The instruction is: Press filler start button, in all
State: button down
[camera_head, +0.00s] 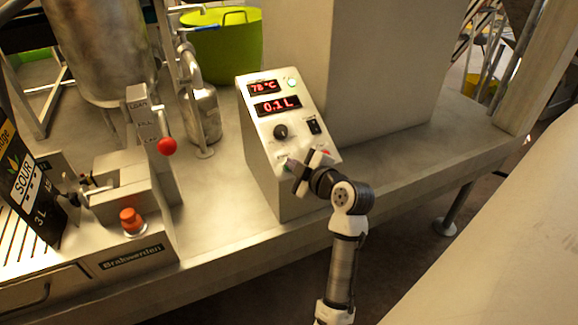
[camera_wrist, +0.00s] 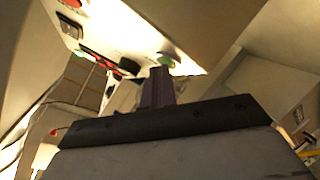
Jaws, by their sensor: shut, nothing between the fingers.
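The filler's control box (camera_head: 290,130) has a sloped metal panel with red displays reading 78 °C and 0.1 L. A green button (camera_head: 283,162) is low on the panel's left side and partly hidden by my gripper (camera_head: 293,168). The green button also shows in the wrist view (camera_wrist: 167,59), just beyond the tips of my gripper (camera_wrist: 159,72). My gripper is shut and empty, with its tips at or very near the button. I cannot tell whether they touch it. A red button (camera_head: 326,153) is partly visible to the right, behind my gripper.
A black knob (camera_head: 281,132) and a black switch (camera_head: 314,127) sit higher on the panel. Left are a red-ball lever (camera_head: 167,146), an orange-red button (camera_head: 131,219) and a SOUR carton (camera_head: 27,175). The bench edge runs below the box.

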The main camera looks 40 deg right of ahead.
jog(key=shift+r, duration=0.1)
jog(key=shift+s+r, duration=0.35)
jog(key=shift+r, duration=0.25)
jog(key=r, duration=0.1)
jog(key=s+r+p, duration=0.1)
jog(key=r, duration=0.1)
jog(key=s+r, duration=0.1)
jog(key=shift+s+a+r+p, duration=0.15)
jog(key=shift+a+r+p, duration=0.05)
jog(key=shift+a+p, duration=0.2)
dwell(0.9)
